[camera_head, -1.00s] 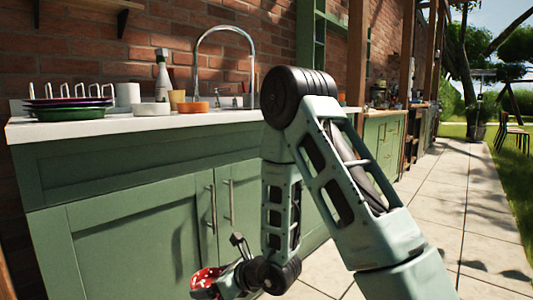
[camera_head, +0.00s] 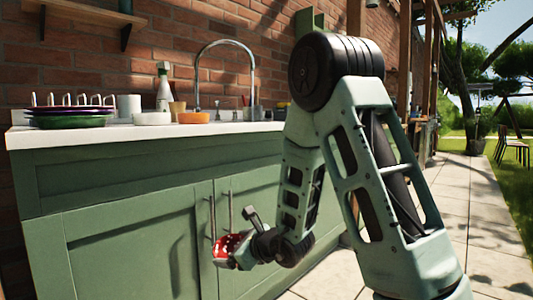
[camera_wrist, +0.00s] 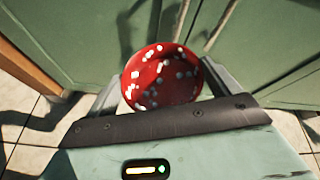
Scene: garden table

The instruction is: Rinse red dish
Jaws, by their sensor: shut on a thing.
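The red dish (camera_head: 228,250) is round with white spots. It is in my gripper (camera_head: 232,255), in front of the green cabinet doors and well below the counter. In the wrist view the red dish (camera_wrist: 162,78) sits between the two fingers of my gripper (camera_wrist: 163,88), which are shut on its sides. Its spotted inner face shows there. The curved metal faucet (camera_head: 226,48) rises from the counter at the back. The sink basin is hidden from this low angle.
The white counter (camera_head: 150,132) tops the green cabinet (camera_head: 130,240). On it stand stacked plates (camera_head: 68,117) by a white rack, a white bowl (camera_head: 152,118), an orange bowl (camera_head: 193,118) and a bottle (camera_head: 163,88). Door handles (camera_head: 212,218) stick out near the dish. Paving at right is clear.

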